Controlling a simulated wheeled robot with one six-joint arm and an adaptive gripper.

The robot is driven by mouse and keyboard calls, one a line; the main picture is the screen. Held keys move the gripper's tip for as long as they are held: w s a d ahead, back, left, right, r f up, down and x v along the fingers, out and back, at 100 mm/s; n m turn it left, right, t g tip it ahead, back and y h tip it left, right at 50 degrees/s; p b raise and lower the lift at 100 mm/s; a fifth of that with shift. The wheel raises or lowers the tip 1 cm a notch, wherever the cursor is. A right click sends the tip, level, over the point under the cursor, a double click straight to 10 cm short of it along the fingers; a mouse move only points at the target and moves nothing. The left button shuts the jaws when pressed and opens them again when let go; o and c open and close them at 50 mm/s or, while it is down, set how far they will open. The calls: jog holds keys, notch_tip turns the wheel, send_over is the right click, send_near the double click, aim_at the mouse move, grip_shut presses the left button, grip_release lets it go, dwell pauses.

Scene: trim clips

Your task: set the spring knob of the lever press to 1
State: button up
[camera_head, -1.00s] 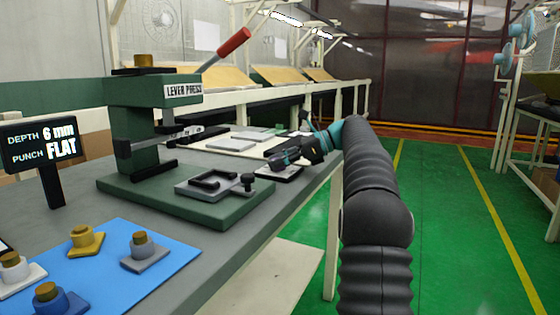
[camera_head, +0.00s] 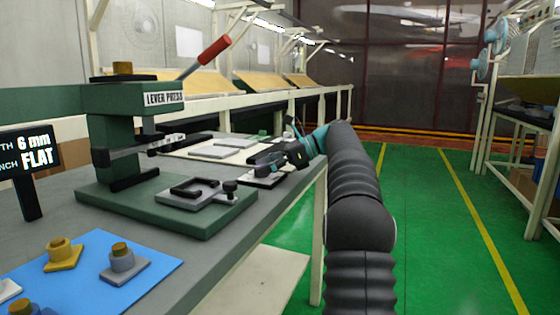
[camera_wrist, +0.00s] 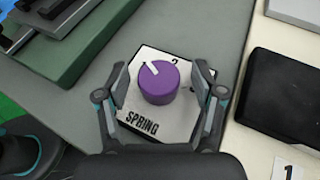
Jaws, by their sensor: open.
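The purple spring knob (camera_wrist: 158,82) sits on a pale square plate (camera_wrist: 140,117) marked SPRING in the wrist view. Its white pointer line aims up and left, toward a partly hidden mark beside a 2. My gripper (camera_wrist: 160,84) is open, with one finger on each side of the knob and a gap on both sides. The green lever press (camera_head: 120,140) stands on the grey bench in the head view, with a red-handled lever (camera_head: 214,49). In the head view my gripper (camera_head: 268,168) is beyond the press base, and the knob is hard to make out.
A sign (camera_head: 30,155) reads 6 mm and FLAT. A blue mat (camera_head: 150,275) holds several punches at the front left. In the wrist view a black block (camera_wrist: 283,95) lies right of the plate, and the press base (camera_wrist: 75,45) is at upper left.

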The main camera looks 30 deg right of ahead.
jog(key=v, duration=1.1)
jog(key=shift+s+d, duration=0.1)
jog(key=shift+d, duration=0.05)
dwell(0.4)
